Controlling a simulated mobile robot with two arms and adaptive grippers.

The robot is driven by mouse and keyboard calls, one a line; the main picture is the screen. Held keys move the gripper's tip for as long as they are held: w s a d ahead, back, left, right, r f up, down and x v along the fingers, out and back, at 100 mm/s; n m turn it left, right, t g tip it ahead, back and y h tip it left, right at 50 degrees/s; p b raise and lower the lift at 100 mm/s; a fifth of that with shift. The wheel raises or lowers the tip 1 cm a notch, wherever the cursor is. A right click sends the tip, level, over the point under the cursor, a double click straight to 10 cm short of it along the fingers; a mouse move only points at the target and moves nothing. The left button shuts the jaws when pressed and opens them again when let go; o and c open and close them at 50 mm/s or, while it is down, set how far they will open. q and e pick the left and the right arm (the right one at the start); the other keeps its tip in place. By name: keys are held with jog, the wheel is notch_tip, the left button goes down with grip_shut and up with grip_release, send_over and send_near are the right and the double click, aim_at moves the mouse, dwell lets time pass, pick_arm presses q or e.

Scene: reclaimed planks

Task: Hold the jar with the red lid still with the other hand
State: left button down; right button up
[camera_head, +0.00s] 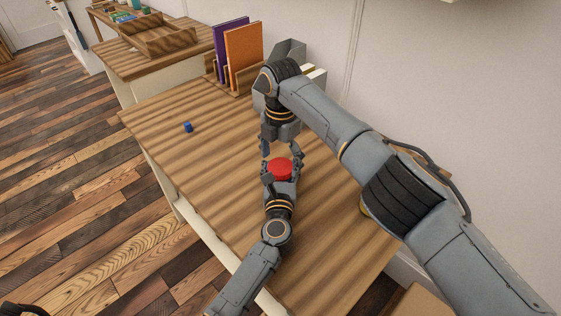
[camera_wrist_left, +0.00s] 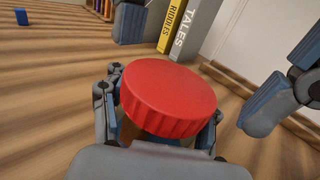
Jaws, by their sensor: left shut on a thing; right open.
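The jar's red lid (camera_head: 279,168) shows on the wooden table in the head view. My left gripper (camera_head: 280,177) comes from the near side and is shut on the jar, a finger on each side below the lid. My right gripper (camera_head: 281,149) is open just beyond the jar, pointing down. One of its fingers (camera_wrist_left: 275,103) shows at the right of the wrist view. Most of the jar body is hidden.
A small blue block (camera_head: 187,127) lies on the table to the left. A purple binder (camera_head: 230,47) and an orange binder (camera_head: 244,55) stand at the back. Books, one yellow (camera_wrist_left: 174,24) and one grey (camera_wrist_left: 195,29), stand beyond the jar.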

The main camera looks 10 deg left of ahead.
notch_tip(320, 180, up, 3)
jog(key=shift+r, duration=0.2)
jog(key=shift+c, duration=0.6)
jog(key=shift+r, duration=0.25)
jog(key=shift+c, duration=0.8)
jog(key=shift+r+m, duration=0.6)
jog(key=shift+r, duration=0.85)
jog(key=shift+f, duration=0.1)
jog(key=shift+f, duration=3.95)
jog(key=shift+c, duration=0.2)
